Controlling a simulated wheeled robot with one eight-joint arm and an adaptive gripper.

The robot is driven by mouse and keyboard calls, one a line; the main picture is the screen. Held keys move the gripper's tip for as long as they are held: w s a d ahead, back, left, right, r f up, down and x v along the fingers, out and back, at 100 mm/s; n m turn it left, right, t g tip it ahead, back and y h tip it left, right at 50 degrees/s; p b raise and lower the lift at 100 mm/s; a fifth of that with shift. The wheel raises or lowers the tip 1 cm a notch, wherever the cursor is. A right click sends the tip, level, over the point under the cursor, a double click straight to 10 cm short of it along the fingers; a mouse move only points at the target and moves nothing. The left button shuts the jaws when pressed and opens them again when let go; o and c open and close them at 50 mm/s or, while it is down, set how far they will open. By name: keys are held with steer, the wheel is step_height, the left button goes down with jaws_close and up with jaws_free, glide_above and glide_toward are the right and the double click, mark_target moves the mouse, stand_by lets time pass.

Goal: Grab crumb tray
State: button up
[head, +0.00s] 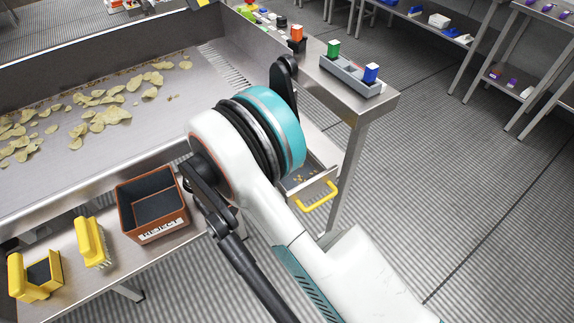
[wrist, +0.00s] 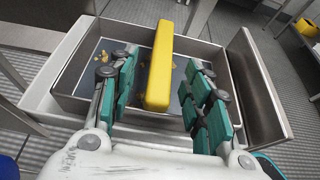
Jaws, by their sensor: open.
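The crumb tray is a shallow metal tray with a yellow bar handle on its front. In the head view the tray (head: 322,171) sits low under the conveyor's end, its handle (head: 318,197) facing front right, with a few crumbs inside. In the wrist view the handle (wrist: 158,66) stands large between the two teal-padded fingers of my gripper (wrist: 157,78). The gripper is open, with visible gaps on both sides of the handle. The tray's metal walls (wrist: 207,52) show behind the fingers. The fingers are hidden behind my arm in the head view.
A table leg (head: 347,180) stands just right of the tray. A metal panel (wrist: 258,90) rises right of the fingers. Open floor lies to the right.

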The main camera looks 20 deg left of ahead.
steer(key=b+x, duration=0.2)
steer(key=x, duration=0.4)
steer(key=shift+w+d+f, duration=0.15)
steer(key=shift+w+d, duration=0.05)
steer(key=shift+c, duration=0.2)
jaws_close()
